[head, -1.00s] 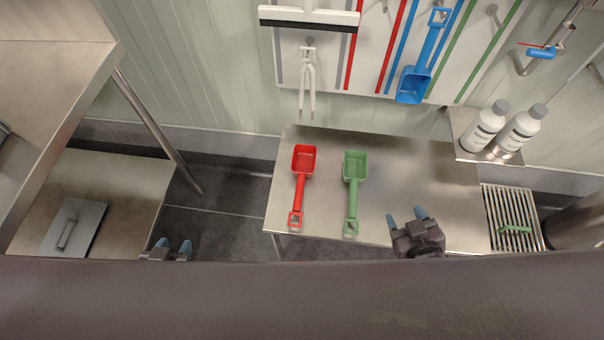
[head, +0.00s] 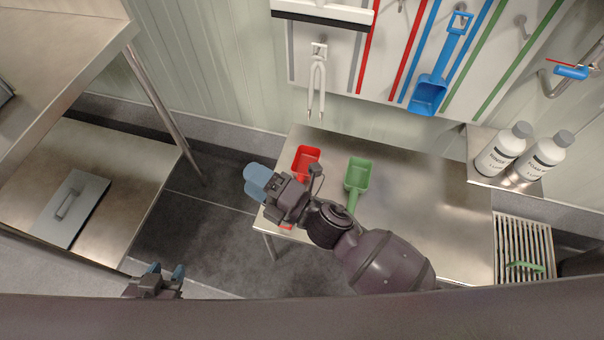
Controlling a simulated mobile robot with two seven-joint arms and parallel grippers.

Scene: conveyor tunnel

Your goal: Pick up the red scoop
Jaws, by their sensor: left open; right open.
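The red scoop (head: 306,157) lies on the steel table near its left end, its bowl towards the wall. My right gripper (head: 257,180) is open and empty, with its blue fingertips just left of the scoop, past the table's left edge. The gripper's body covers most of the red handle; a bit of the handle's end shows below it. My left gripper (head: 165,270) is open and empty at the lower left, over the floor, away from the scoop.
A green scoop (head: 357,176) lies right of the red one, partly behind my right arm. The steel table (head: 430,190) is bare on its right. White bottles (head: 503,150) stand on a shelf at the right. A blue scoop (head: 430,92) hangs on the wall board. A steel rack stands left.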

